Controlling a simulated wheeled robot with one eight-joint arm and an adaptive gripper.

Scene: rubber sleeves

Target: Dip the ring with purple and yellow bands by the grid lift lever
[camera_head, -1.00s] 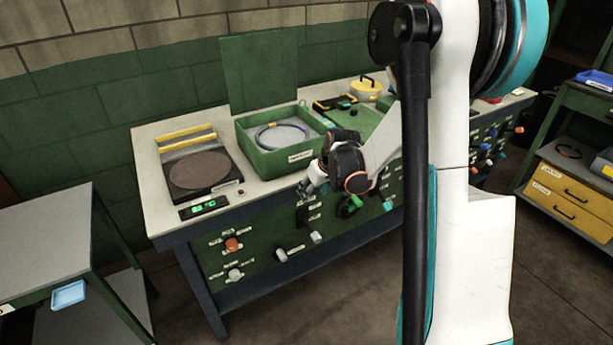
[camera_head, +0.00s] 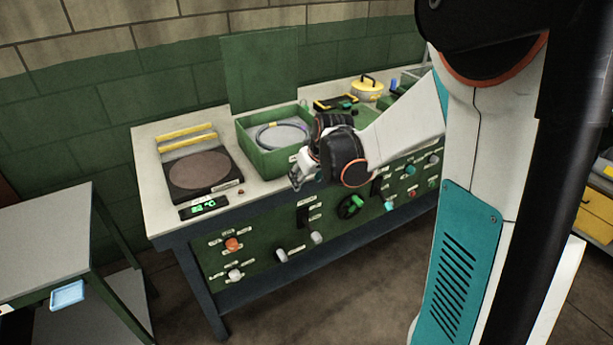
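The ring (camera_head: 262,131) lies inside the open green tank (camera_head: 250,155) on the bench; it looks purple, and its yellow band is too small to make out clearly. The tank's lid stands upright behind it. My gripper (camera_head: 297,182) is in front of the tank's front right side, above the bench's front panel, and looks empty. Its fingers are small and dark here, so I cannot tell whether they are open or shut. Below it on the panel is a black slotted lever plate (camera_head: 303,215). My wrist hides part of the tank and panel. I cannot read which control is the grid lift lever.
A scale-like plate (camera_head: 199,171) with a green display (camera_head: 204,206) is left of the tank. The panel bears an orange knob (camera_head: 232,244), grey knobs and a green handwheel (camera_head: 351,206). A grey side table (camera_head: 45,240) is at left.

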